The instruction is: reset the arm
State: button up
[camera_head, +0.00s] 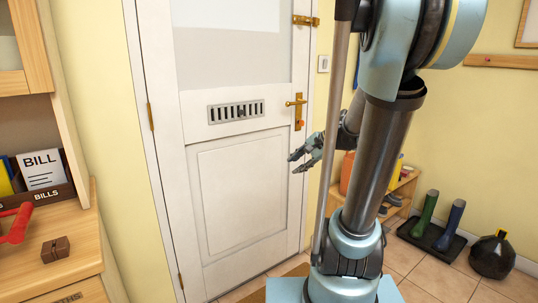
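My arm (376,150) rises from my base on the right of the head view. My gripper (300,160) points left in front of the white door (241,195), below its brass handle. Its fingers look spread apart, and nothing shows between them. It appears apart from the door, though the exact gap is hard to judge. Part of the wrist and forearm is hidden behind my upper arm.
A wooden cabinet (66,255) with a red object (16,224), a small brown block (55,249) and a bills box (42,190) stands left. Boots (425,215) on a dark tray, a dark round bag (492,256) and a wooden shelf (403,188) are right.

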jog(key=s+d+f+n+g+h, duration=0.1)
jog(key=s+d+f+n+h, duration=0.1)
jog(key=s, duration=0.5)
jog(key=s+d+f+n+g+h, duration=0.1)
jog(key=s+d+f+n+h, duration=0.1)
jog(key=s+f+n, duration=0.3)
jog(key=s+d+f+n+g+h, duration=0.1)
jog(key=s+d+f+n+h, duration=0.1)
jog(key=s, duration=0.8)
jog(key=d+f+n, duration=0.1)
jog(key=n, duration=0.1)
jog(key=shift+d+f+n+h, duration=0.2)
jog(key=shift+d+n+h, duration=0.1)
jog(key=shift+d+h, duration=0.1)
jog(key=shift+w+f, duration=0.1)
